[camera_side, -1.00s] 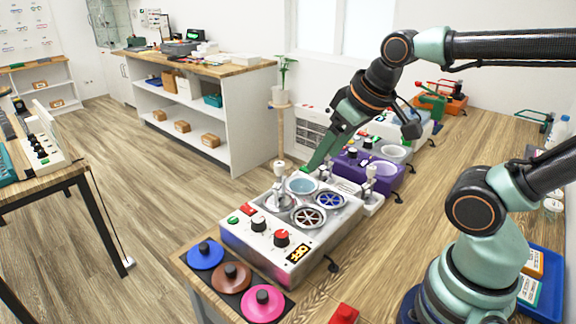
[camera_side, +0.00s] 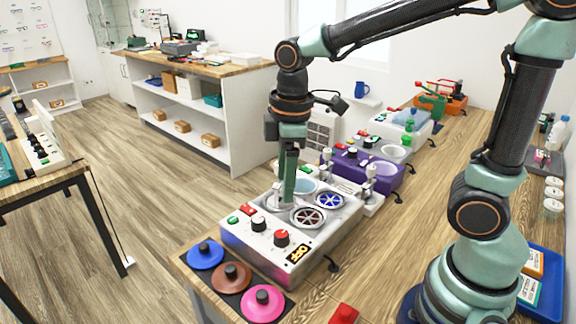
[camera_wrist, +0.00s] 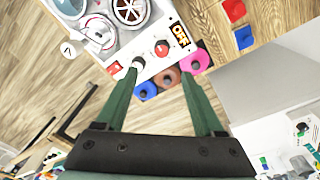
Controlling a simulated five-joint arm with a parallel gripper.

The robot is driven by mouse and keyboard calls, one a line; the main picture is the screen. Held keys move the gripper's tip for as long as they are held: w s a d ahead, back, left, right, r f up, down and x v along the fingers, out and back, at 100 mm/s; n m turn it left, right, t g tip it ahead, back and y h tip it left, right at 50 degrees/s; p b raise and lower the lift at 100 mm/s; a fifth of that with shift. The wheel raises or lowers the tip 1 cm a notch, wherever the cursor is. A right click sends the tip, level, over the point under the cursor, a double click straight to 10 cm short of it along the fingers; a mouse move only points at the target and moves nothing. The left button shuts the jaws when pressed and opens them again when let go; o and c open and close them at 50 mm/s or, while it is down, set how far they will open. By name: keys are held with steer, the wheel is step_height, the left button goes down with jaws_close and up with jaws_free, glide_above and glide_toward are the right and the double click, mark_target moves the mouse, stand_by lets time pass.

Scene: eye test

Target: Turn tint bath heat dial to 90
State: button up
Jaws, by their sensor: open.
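The tint bath (camera_side: 232,238) is a white unit with several round wells, two of them covered by fan-like grilles. It also shows at the top of the wrist view (camera_wrist: 150,22). Its front panel has a black-and-white dial (camera_side: 258,223) and a red-topped dial (camera_side: 281,238). Both show in the wrist view, the black-and-white one (camera_wrist: 138,62) and the red one (camera_wrist: 162,47). Their scale marks are too small to read, so I cannot tell which is heat. A display (camera_side: 299,253) reads OFF. My gripper (camera_side: 287,200) is open and empty, pointing down above the wells behind the dials.
Blue (camera_side: 205,255), brown (camera_side: 231,277) and pink (camera_side: 262,303) knobbed lids lie at the bench's front left. A purple unit (camera_side: 346,172) stands behind the bath. Bare wood lies to the bath's right.

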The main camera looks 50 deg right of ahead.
mark_target(281, 234)
steer(key=shift+n+g, duration=0.3)
steer(key=shift+n, duration=0.3)
steer(key=f, duration=1.3)
steer(key=shift+w+a, duration=0.3)
steer(key=shift+w, duration=0.1)
jaws_close()
